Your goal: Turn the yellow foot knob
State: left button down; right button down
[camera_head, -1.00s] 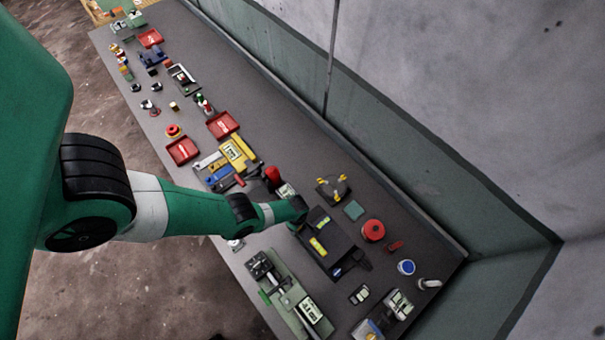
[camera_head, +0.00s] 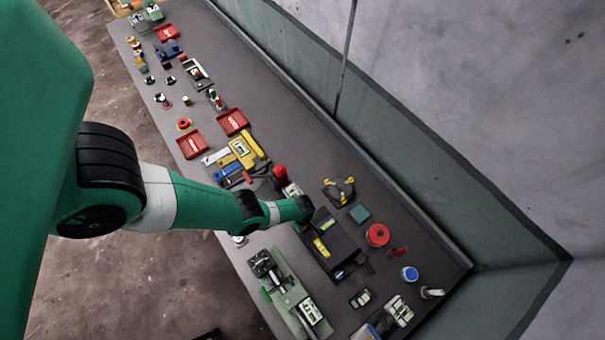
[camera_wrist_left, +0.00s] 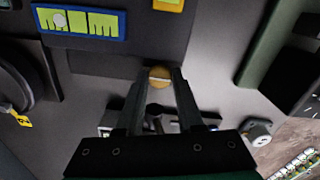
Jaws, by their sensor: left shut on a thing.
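In the left wrist view a small round yellow knob (camera_wrist_left: 159,75) sits between the fingertips of my left gripper (camera_wrist_left: 160,82), at the edge of a dark casing (camera_wrist_left: 130,35). The fingers are shut on the knob from both sides. A blue-framed panel with yellow-green fields (camera_wrist_left: 78,22) is on the casing. In the head view my left arm comes in from the left and ends at the left side of a black device (camera_head: 345,248) with a yellow label. The knob and fingertips cannot be made out there. My right gripper is not in view.
The long grey bench carries a green-based device (camera_head: 290,295), a red round part (camera_head: 377,235), a blue-topped part (camera_head: 409,273), a black-and-yellow part (camera_head: 339,190) and red trays (camera_head: 192,145). A wall (camera_head: 400,150) runs along the bench's right side.

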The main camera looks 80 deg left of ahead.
pick_arm(q)
jog(key=m, duration=0.4)
jog(key=shift+m, duration=0.3)
jog(key=m+b, duration=0.1)
jog(key=m, duration=0.3)
jog(key=shift+m, duration=0.3)
dwell(0.4)
jog(key=c, duration=0.5)
grip_release()
jog(key=shift+c, duration=0.2)
